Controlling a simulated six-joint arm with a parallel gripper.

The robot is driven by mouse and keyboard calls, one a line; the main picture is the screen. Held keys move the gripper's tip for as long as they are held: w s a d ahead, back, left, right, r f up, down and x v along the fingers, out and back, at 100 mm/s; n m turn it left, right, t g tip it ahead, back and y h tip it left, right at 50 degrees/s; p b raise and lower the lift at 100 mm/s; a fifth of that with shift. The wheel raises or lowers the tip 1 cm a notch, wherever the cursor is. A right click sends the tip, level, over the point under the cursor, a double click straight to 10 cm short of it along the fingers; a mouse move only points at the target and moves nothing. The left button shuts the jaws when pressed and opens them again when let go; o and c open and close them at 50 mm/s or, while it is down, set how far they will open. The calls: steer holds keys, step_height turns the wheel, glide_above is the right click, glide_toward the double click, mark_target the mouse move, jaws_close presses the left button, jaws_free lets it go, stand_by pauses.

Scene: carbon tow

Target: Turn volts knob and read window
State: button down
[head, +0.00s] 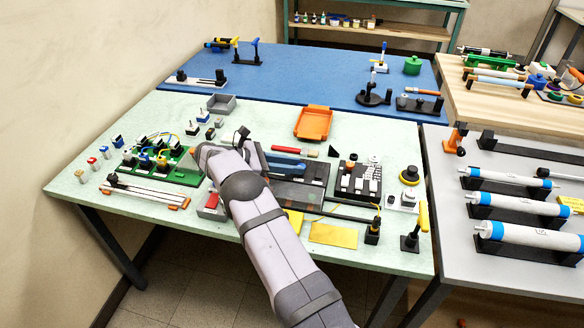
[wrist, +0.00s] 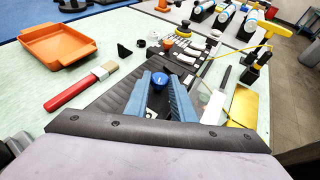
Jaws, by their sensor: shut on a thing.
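A round blue knob (wrist: 159,81) with a small white mark sits between the fingertips of my gripper (wrist: 162,84) in the wrist view. I take it for the volts knob, but no label on it is readable. The blue fingers are shut on the knob's sides, above a dark panel (wrist: 105,98). In the head view my gripper (head: 303,164) reaches right over the dark panel (head: 298,193), and the knob cannot be made out there. I cannot make out a read window or any reading in either view.
A red-handled brush (wrist: 82,86) and an orange tray (wrist: 57,41) lie left of the fingers in the wrist view. A yellow sheet (wrist: 244,106) and a yellow-handled tool (wrist: 262,48) are on the right. A green board (head: 160,172) with wires sits left of my arm.

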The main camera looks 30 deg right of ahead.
steer(key=shift+r, duration=0.1)
steer(key=c, duration=1.5)
jaws_free()
steer(key=b+v, duration=0.1)
steer(key=v, duration=0.4)
steer(key=shift+w+a+b, duration=0.1)
steer(key=shift+a+b, duration=0.1)
steer(key=shift+b, duration=0.1)
steer(key=shift+v, duration=0.95)
steer(key=shift+r, duration=0.15)
